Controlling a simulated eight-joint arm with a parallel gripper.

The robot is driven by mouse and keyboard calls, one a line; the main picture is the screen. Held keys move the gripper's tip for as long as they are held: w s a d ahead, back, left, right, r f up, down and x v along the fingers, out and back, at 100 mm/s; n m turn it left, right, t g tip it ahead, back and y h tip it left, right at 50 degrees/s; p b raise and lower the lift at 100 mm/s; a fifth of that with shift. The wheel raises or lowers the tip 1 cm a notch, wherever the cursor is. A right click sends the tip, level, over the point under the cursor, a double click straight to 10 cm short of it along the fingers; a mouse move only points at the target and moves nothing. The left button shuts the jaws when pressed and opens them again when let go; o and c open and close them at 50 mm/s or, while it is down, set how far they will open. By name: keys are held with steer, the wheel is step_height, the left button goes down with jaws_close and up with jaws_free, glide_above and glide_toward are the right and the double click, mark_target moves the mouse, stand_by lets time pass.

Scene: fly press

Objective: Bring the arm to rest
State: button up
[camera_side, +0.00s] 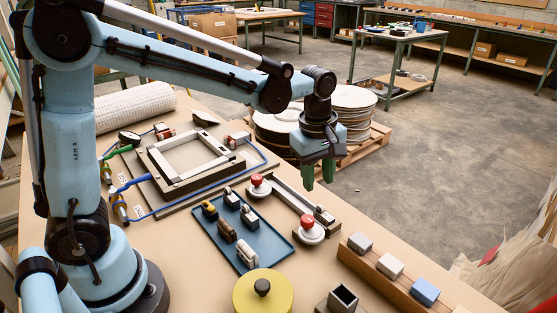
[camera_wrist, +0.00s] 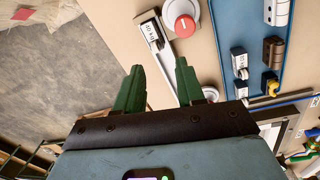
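My gripper (camera_side: 318,180) hangs at the end of my outstretched arm, with its green fingers pointing down. It is above the far side of the work table (camera_side: 200,275), near the table's edge. In the wrist view my gripper (camera_wrist: 158,70) shows two green fingers apart with a gap between them. Nothing is held between them. One red button (camera_wrist: 184,25) also shows in the wrist view. My gripper appears clear of these things, though the exact height is hard to tell.
A yellow round lid (camera_side: 248,294) and a wooden rack with blocks (camera_side: 375,275) are in front. Stacked discs (camera_side: 352,100) stand beyond the table. Floor to the right is open.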

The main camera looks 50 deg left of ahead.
steer(key=s+a+r+m+t, duration=0.2)
steer(key=s+a+m+t, duration=0.3)
steer(key=s+m, duration=0.6)
steer(key=shift+s+a+r+m+t, duration=0.2)
steer(key=shift+s+a+m+t, duration=0.3)
steer(key=shift+m, duration=1.6)
steer(key=shift+w+d, duration=0.1)
steer(key=shift+w, duration=0.05)
